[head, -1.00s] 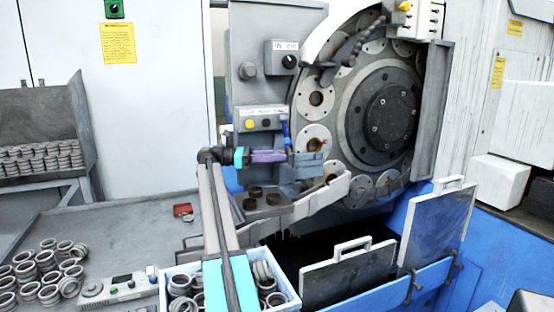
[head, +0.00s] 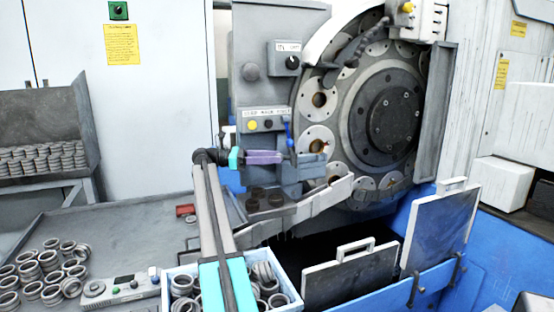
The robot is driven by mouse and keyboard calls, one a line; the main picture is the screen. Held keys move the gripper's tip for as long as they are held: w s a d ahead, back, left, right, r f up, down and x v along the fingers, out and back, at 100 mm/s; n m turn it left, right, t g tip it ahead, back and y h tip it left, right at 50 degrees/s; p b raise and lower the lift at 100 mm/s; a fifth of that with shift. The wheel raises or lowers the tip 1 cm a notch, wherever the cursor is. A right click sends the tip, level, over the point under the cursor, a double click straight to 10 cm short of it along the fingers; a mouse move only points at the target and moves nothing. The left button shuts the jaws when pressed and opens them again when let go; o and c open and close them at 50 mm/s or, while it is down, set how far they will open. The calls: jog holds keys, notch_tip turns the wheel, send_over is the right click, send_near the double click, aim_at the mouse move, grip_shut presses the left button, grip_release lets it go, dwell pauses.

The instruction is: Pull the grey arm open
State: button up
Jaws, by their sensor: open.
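A light grey arm (head: 322,201) slants from the lower rim of the ring wheel (head: 388,115) down to the left, over the dark opening. My gripper (head: 284,158) has purple fingers and reaches right from my cyan-banded wrist, above the left part of the grey arm. It is open, with nothing seen between the fingers. Its tips are in front of or beside a small grey block (head: 309,167) at the wheel's left edge. I cannot tell whether they touch it. The grey arm's left end is partly hidden behind my own arm.
A blue-white bin (head: 292,296) of rings stands below my arm. Two handled plates (head: 350,272) stand upright at the right. A control box (head: 120,288) and loose rings (head: 42,272) lie on the grey table (head: 125,232). A button panel (head: 263,122) is just above my gripper.

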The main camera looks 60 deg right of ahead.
jog(key=p+v, duration=0.5)
jog(key=v, duration=0.4)
jog(key=shift+r+p, duration=0.2)
jog(key=shift+p, duration=0.2)
jog(key=p, duration=0.1)
jog(key=w+p, duration=0.1)
jog(key=p, duration=0.1)
jog(key=shift+a+p, duration=0.25)
jog(key=shift+p, duration=0.05)
jog(key=shift+w+a+p, duration=0.2)
jog(key=shift+w+p, duration=0.1)
jog(key=shift+p, duration=0.55)
jog(key=shift+w+a+f+p, duration=0.1)
jog(key=shift+f+p, duration=0.1)
jog(key=shift+p, duration=0.25)
